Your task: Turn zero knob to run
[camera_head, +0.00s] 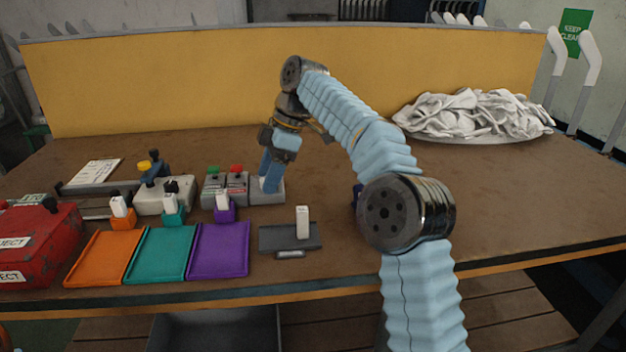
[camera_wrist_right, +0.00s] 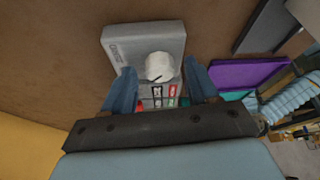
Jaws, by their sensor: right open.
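The zero knob (camera_wrist_right: 159,67) is a white round knob with a dark pointer mark, on top of a light grey box (camera_wrist_right: 125,42) in the right wrist view. My right gripper (camera_wrist_right: 161,76) is open, with one blue finger on each side of the knob and a visible gap on both sides. In the head view the right gripper (camera_head: 270,180) points down at the grey box (camera_head: 268,197), and its fingers hide the knob. What the pointer mark points to cannot be read. My left gripper is not in view.
Two grey boxes with a green button (camera_head: 213,170) and a red button (camera_head: 236,169) stand just left of the knob box. Orange (camera_head: 104,258), teal (camera_head: 160,254) and purple (camera_head: 218,250) trays lie in front. A white sock pile (camera_head: 475,113) lies at back right.

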